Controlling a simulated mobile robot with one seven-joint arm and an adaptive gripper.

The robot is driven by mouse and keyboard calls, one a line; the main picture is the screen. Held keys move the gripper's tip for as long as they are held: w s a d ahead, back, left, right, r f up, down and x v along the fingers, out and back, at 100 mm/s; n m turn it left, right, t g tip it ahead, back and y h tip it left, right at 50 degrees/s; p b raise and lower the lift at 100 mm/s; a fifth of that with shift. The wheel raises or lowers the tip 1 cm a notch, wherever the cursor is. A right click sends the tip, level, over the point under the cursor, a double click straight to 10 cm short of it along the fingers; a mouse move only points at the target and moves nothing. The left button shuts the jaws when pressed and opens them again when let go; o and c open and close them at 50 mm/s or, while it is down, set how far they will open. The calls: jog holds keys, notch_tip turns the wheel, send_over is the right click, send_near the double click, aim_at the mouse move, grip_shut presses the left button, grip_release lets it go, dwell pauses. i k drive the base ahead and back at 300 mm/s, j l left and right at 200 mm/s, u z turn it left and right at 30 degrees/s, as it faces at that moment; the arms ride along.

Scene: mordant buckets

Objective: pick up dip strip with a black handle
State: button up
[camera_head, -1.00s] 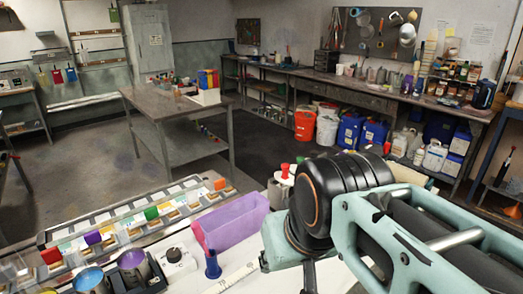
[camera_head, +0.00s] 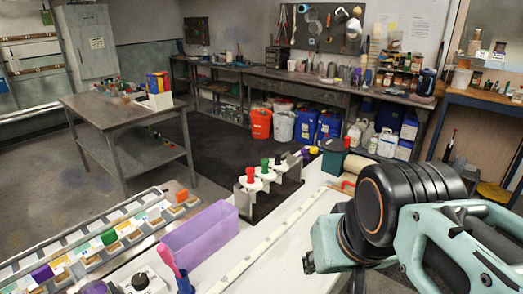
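A white rack (camera_head: 252,187) stands on the white bench right of the purple bin. My arm fills the right side of the view, to the right of the rack. My gripper is not visible.
A purple bin (camera_head: 205,238) and a tray with coloured blocks (camera_head: 75,250) lie to the left. A long white strip (camera_head: 275,240) lies along the bench. White bench top is clear between it and my arm.

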aim_at(277, 165)
jog(key=u, duration=1.35)
jog(key=z, duration=1.35)
jog(key=i+l, duration=0.25)
jog(key=i+l+u, duration=0.1)
jog(key=i+l, duration=0.15)
jog(key=l, duration=0.25)
